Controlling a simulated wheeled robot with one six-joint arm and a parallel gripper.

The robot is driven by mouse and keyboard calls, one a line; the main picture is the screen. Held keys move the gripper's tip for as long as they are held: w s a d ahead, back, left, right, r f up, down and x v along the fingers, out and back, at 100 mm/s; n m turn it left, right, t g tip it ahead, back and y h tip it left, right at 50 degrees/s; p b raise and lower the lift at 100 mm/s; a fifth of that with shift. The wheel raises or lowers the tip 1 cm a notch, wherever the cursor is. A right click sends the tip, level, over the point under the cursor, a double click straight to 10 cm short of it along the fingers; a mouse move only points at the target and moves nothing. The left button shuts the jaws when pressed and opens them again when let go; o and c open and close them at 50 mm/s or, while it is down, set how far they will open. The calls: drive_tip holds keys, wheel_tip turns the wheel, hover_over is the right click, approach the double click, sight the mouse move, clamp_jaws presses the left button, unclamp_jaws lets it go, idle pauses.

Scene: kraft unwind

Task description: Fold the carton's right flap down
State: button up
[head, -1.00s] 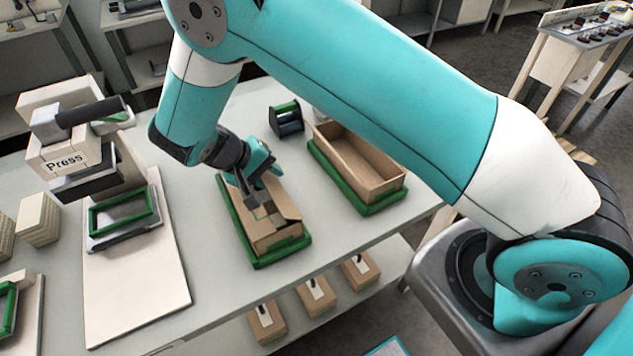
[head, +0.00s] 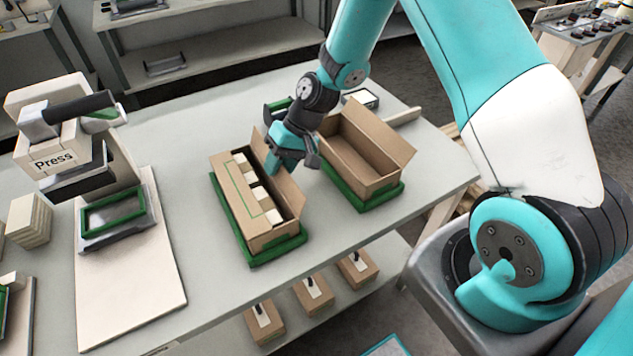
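The open brown carton (head: 268,238) sits in a green-rimmed tray (head: 262,258) in the middle of the table. Several white items (head: 250,181) show in a row inside it. A brown panel with a green line (head: 236,203) lies along its left side. The right flap (head: 287,193) stands up and leans outward. A small far-end flap (head: 258,144) also stands up. My gripper (head: 292,162) is at the far end of the right flap, overlapping it in the picture. I cannot tell whether they touch. Its fingertips are partly hidden, so their opening is unclear.
A second open carton (head: 372,158) stands close on the right in its own green tray (head: 368,200). A press (head: 75,150) stands on the left on a pale board (head: 135,275). Bare table lies between the board and the first tray.

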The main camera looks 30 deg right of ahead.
drive_tip(key=d+b+v, duration=0.1)
drive_tip(key=b+v, duration=0.1)
drive_tip(key=v, duration=1.5)
drive_tip(key=s+a+r+n+h+b, duration=0.1)
drive_tip(key=s+a+r+n, duration=0.3)
drive_tip(key=s+a, duration=0.65)
drive_tip(key=s+a+r+n+h+b, duration=0.1)
drive_tip(key=s+a, duration=0.3)
drive_tip(key=s, duration=0.8)
drive_tip(key=shift+s+r+n, duration=0.2)
drive_tip(key=shift+s+n, duration=0.2)
drive_tip(key=shift+n, duration=0.5)
